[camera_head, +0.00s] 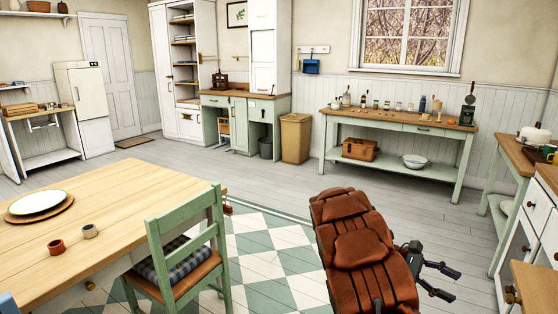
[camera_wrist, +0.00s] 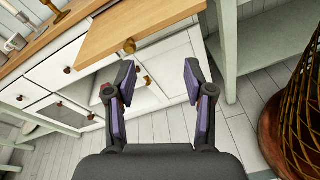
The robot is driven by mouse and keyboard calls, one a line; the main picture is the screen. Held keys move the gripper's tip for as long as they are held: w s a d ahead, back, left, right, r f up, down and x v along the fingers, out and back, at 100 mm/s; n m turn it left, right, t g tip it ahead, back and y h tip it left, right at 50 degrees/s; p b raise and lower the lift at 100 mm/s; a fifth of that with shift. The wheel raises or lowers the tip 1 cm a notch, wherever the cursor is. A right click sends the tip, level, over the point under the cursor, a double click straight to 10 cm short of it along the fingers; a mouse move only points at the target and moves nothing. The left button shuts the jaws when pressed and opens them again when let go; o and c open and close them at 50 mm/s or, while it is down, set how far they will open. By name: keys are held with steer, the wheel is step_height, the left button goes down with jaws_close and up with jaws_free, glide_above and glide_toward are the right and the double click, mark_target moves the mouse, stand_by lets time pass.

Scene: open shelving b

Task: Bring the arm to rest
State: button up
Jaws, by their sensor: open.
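My gripper (camera_head: 455,284) is at the lower right of the head view, beside my brown arm links, over the floor. It is open, with its two fingers apart and nothing between them. In the wrist view my gripper (camera_wrist: 160,72) faces a white cabinet (camera_wrist: 76,70) with brown knobs. A wooden panel (camera_wrist: 140,22) with a knob juts out from the cabinet beyond the fingertips. The fingers look clear of it, but the exact gap is hard to tell.
A wooden table (camera_head: 120,225) with a plate (camera_head: 36,202) and two small cups stands at left. A green chair (camera_head: 182,258) is beside it. A side table (camera_head: 400,125) with jars stands at the back wall. Grey floor (camera_head: 260,180) is clear between.

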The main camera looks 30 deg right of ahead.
steer(key=s+a+m+t+y, duration=0.1)
steer(key=s+a+t+y, duration=0.25)
steer(key=a, duration=1.05)
steer(key=s+a+t+y, duration=0.2)
steer(key=s+a+t, duration=0.15)
steer(key=a, duration=1.15)
steer(key=s+a+m+t+y, duration=0.1)
steer(key=s+a+t+y, duration=0.2)
steer(key=a, duration=1.1)
step_height(320, 180, up, 13)
steer(key=w+t+p, duration=0.1)
steer(key=p, duration=1.2)
steer(key=shift+w+a+t, duration=0.15)
steer(key=shift+a+t, duration=0.2)
steer(key=shift+t, duration=0.05)
